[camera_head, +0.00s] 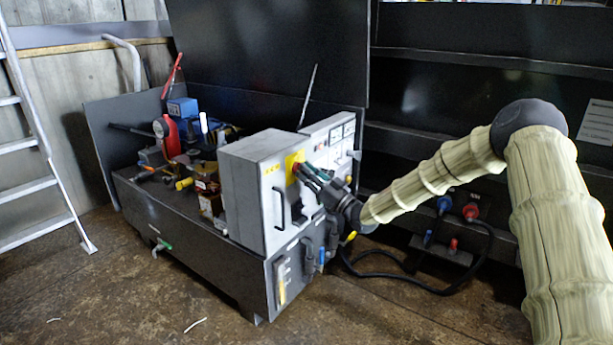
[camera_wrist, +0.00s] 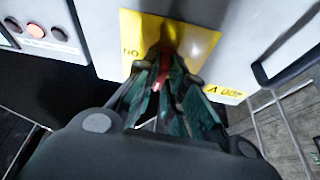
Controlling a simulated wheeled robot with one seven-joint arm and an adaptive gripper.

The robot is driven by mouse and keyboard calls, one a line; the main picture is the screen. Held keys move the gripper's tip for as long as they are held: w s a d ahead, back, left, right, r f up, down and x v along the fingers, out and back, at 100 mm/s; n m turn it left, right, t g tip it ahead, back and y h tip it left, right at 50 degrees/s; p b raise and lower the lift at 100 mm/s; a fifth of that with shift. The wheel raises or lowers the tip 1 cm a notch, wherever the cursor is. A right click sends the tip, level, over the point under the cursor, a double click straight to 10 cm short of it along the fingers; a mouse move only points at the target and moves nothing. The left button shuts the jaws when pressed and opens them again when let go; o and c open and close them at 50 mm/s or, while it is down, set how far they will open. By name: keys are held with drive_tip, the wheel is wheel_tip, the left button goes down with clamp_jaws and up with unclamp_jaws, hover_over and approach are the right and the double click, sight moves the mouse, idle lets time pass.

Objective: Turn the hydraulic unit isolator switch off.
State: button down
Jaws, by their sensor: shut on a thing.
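The isolator switch is a red handle (camera_wrist: 164,72) on a yellow plate (camera_wrist: 190,38), on the front of a grey cabinet. In the wrist view my gripper (camera_wrist: 163,78) is at the plate with its dark green fingers closed around the red handle. The fingers hide much of the handle, and I cannot tell its exact angle. In the head view my gripper (camera_head: 302,170) reaches in from the right to the yellow plate (camera_head: 291,162) on the grey cabinet (camera_head: 262,190). The cabinet is part of the hydraulic unit (camera_head: 190,225).
A black door handle (camera_head: 281,208) stands out below the yellow plate. A second panel with meters and buttons (camera_head: 330,140) is just right of the cabinet. Black cables (camera_head: 440,285) lie on the floor at right. A ladder (camera_head: 40,150) stands at left.

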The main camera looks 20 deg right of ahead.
drive_tip(key=shift+d+f+n+g+y, duration=0.1)
drive_tip(key=shift+n+g+y, duration=0.2)
drive_tip(key=shift+n, duration=0.5)
drive_tip(key=c, duration=1.5)
unclamp_jaws()
drive_tip(key=v, duration=1.2)
